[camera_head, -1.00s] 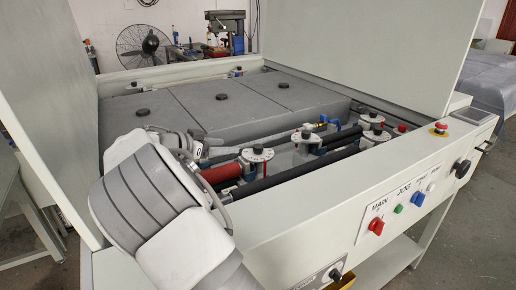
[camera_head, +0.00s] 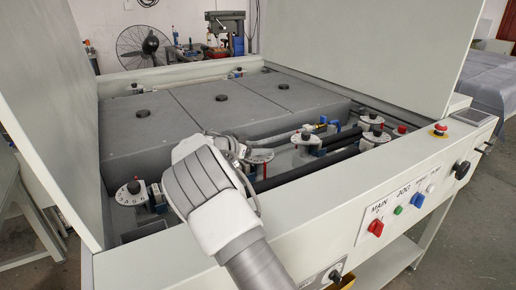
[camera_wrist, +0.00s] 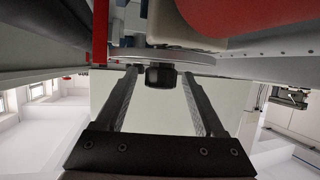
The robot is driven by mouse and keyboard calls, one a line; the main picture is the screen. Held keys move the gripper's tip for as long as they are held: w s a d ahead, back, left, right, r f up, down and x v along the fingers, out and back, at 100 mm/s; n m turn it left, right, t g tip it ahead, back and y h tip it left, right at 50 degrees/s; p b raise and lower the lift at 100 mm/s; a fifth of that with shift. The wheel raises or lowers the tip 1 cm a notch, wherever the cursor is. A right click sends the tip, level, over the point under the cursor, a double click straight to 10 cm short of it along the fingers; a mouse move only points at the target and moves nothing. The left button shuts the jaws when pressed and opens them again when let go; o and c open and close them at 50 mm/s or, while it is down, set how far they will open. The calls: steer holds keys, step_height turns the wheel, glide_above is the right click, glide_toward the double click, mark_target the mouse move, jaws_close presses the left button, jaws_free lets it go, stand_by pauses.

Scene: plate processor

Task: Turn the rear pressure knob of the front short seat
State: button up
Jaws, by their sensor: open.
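In the wrist view my gripper (camera_wrist: 158,73) is open, one finger on each side of a black knob (camera_wrist: 160,79). The knob sits on a round dial plate at the fingertips; I see no clear contact. In the head view my wrist hides most of the gripper. Beside it a dial with a red-marked rim (camera_head: 261,155) shows in part. Other black knobs on white dials stand at the left (camera_head: 131,189), at the middle right (camera_head: 305,138) and at the far right (camera_head: 372,122). Which of them belongs to the front short seat I cannot tell.
Black rods (camera_head: 300,174) run between the dials. Grey blocks (camera_head: 215,105) with black caps lie behind. The pale front panel (camera_head: 330,215) carries switches and a red stop button (camera_head: 440,128). Raised covers stand at the left (camera_head: 45,110) and right (camera_head: 375,60).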

steer(key=shift+c, duration=0.2)
jaws_close()
steer(key=shift+b, duration=0.5)
